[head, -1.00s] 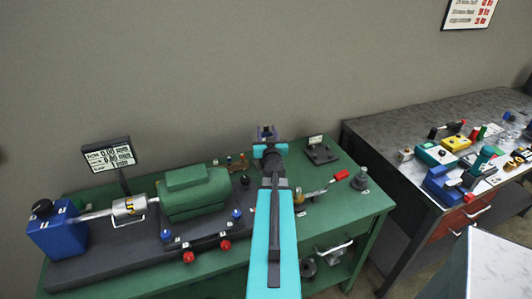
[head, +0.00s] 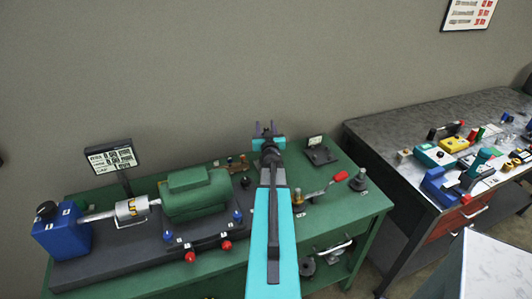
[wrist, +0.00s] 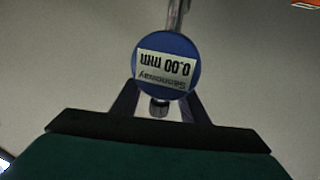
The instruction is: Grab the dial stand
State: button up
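A round blue dial (wrist: 167,66) reading 0.00 mm shows upside down in the wrist view, with a metal rod (wrist: 175,15) running up from it and a short stem below. In the head view I cannot make out the dial; my arm may hide it. My gripper (head: 267,129) is over the back of the green bench, its two fingers apart. In the wrist view the gripper (wrist: 160,97) has a finger on each side below the dial, which lies at or just beyond the tips. I cannot tell whether they touch it.
The green bench (head: 345,220) carries a green motor (head: 195,195), a blue box (head: 62,232), a display (head: 111,158) at left, a red-handled clamp (head: 325,188) and a grey post piece (head: 358,180) at right. A second bench (head: 400,130) with small parts stands further right.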

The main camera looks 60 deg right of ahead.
dwell(0.6)
grip_shut()
jog(key=shift+f, duration=0.1)
dwell(1.1)
